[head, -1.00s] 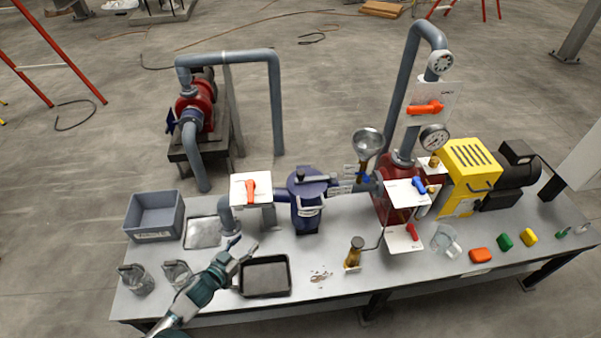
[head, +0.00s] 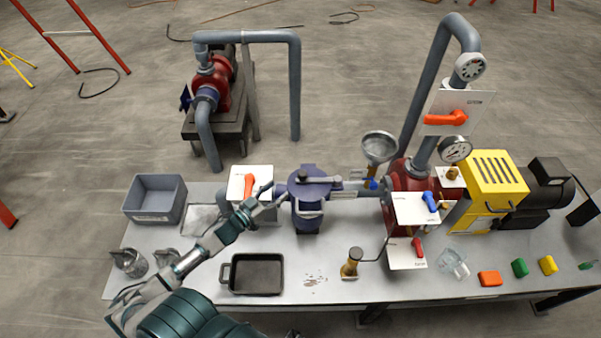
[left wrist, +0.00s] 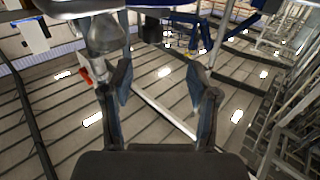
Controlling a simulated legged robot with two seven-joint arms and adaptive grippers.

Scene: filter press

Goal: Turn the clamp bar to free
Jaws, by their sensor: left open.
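My left gripper (head: 265,194) is open and empty. It is just left of the vessel, in front of the orange-handled valve panel (head: 240,182), and apart from the bar as far as I can tell. In the left wrist view its two fingers (left wrist: 155,82) are spread with nothing between them. I cannot pick out the clamp bar in that view. My right gripper is not in view.
A black tray (head: 257,293) and a grey bin (head: 155,220) are on the bench.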

